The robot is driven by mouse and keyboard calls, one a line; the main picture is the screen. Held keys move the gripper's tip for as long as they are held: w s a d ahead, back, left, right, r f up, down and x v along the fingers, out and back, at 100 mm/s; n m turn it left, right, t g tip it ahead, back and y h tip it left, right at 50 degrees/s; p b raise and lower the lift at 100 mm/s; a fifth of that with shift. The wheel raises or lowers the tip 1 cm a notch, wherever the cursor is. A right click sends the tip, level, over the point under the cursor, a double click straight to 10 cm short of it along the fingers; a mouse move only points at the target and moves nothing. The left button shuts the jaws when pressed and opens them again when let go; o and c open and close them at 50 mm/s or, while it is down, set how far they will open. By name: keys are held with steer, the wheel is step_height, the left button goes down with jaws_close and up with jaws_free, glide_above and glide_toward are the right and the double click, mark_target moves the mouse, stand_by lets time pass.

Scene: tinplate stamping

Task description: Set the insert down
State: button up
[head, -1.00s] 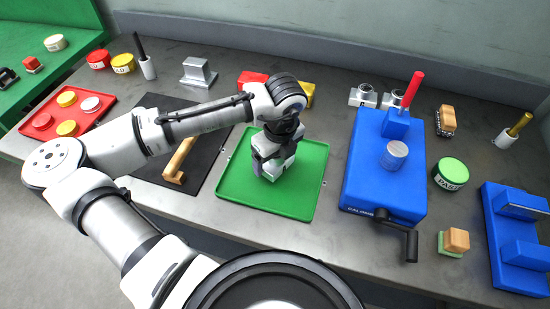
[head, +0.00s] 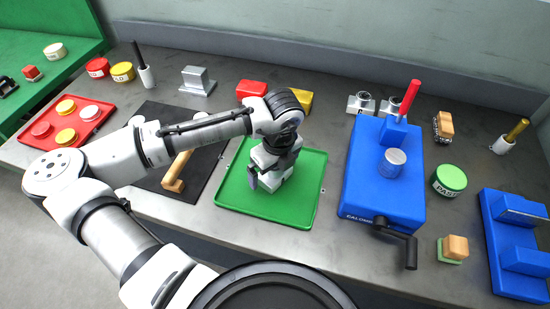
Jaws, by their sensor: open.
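My gripper (head: 265,184) points down over the green tray (head: 304,208), left of the tray's middle. It is open, with its fingers low, close to the tray floor. I cannot make out an insert clearly. If one is at the fingers, my gripper and wrist hide it, and I cannot tell whether it touches the tray. The rest of the tray floor that shows is bare.
A blue press (head: 378,190) with a red handle and a dark crank stands right of the tray. A black mat (head: 150,180) with a wooden-handled tool (head: 180,165) lies to the left. Red (head: 250,88) and yellow (head: 301,101) blocks stand behind.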

steer(key=r, duration=0.4)
steer(key=r+b, duration=0.1)
steer(key=r, duration=0.3)
steer(key=s+d+r+b, duration=0.1)
steer(key=r, duration=0.2)
steer(key=shift+r, duration=0.4)
